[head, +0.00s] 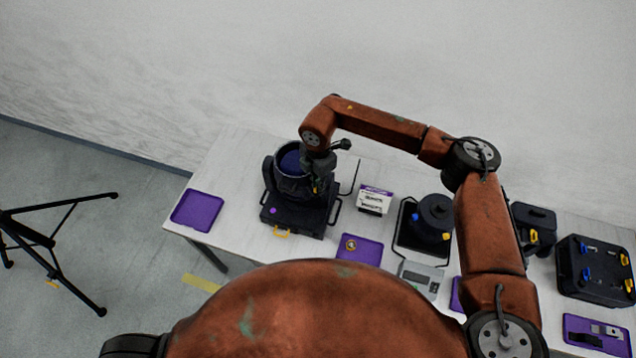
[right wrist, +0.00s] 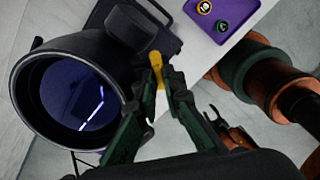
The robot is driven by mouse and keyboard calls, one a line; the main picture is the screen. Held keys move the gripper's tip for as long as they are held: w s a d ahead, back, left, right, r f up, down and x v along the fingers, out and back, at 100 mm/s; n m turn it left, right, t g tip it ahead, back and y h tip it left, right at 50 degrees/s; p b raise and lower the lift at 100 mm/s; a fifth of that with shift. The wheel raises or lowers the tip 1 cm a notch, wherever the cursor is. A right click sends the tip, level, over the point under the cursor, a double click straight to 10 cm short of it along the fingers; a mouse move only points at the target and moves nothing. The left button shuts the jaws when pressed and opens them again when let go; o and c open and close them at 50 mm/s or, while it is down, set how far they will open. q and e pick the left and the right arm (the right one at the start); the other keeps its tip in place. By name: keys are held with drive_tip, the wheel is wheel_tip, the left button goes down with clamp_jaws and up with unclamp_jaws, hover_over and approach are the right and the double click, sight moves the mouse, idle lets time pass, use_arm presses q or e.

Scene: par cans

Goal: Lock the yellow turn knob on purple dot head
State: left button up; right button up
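The purple dot head (head: 291,184) is a black par can on a black base at the left part of the table, with a purple dot (head: 274,210) on the base's front. Its round dark blue lens fills the left of the right wrist view (right wrist: 80,95). The yellow turn knob (right wrist: 156,64) is on the side of the can. My right gripper (right wrist: 159,76) has its green fingers on either side of the knob and looks closed on it; exact contact is hard to see. In the head view my right gripper (head: 318,184) hides the knob's side.
Purple trays lie at the table's left end (head: 197,210) and in front of the can (head: 360,248); the latter holds a small round item. A label card (head: 375,198), another black head (head: 436,213) and a black case (head: 597,270) stand to the right. A tripod (head: 55,245) stands left.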

clamp_jaws()
drive_tip(key=shift+f+n+b, duration=0.15)
drive_tip(key=shift+n+b, duration=0.65)
drive_tip(key=shift+b, duration=0.3)
drive_tip(key=n+b, duration=0.5)
drive_tip(key=shift+b, duration=0.3)
drive_tip(key=shift+n+b, duration=0.8)
drive_tip(key=shift+n, duration=0.2)
drive_tip(key=n+b, duration=0.3)
drive_tip(key=n, duration=0.1)
drive_tip(key=shift+r+n+b, duration=0.2)
drive_tip(key=shift+n+b, duration=1.15)
drive_tip(key=shift+n, duration=1.35)
